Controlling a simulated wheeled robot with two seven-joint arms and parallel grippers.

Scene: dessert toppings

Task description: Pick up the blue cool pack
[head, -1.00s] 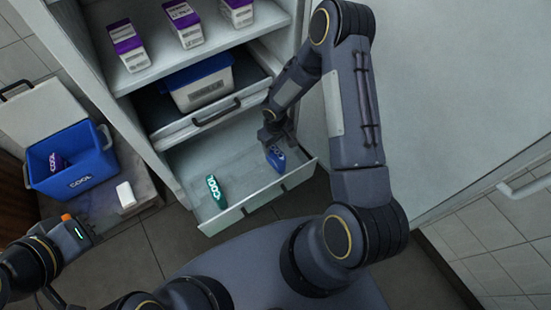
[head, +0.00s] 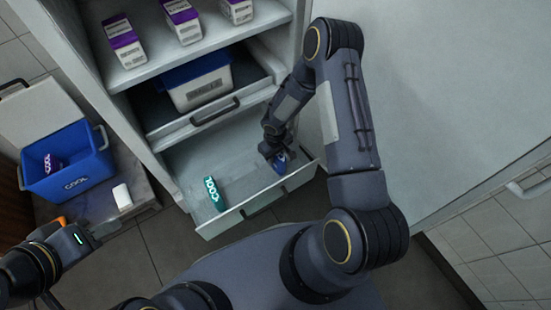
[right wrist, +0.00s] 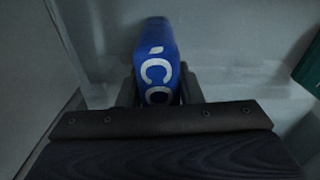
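The blue cool pack (head: 279,160) is in the open drawer (head: 237,211), near its right end. In the right wrist view the blue pack (right wrist: 157,65) shows white lettering and lies between the two dark fingers. My right gripper (head: 275,150) reaches down into the drawer and partly hides the pack. Its fingers flank the pack closely; I cannot tell whether they press on it.
A green cool pack (head: 213,193) lies in the same drawer to the left. A blue cool box (head: 92,164) with a purple item inside stands at left, beside a white object (head: 122,197). Purple-topped cartons (head: 184,22) stand on the shelf.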

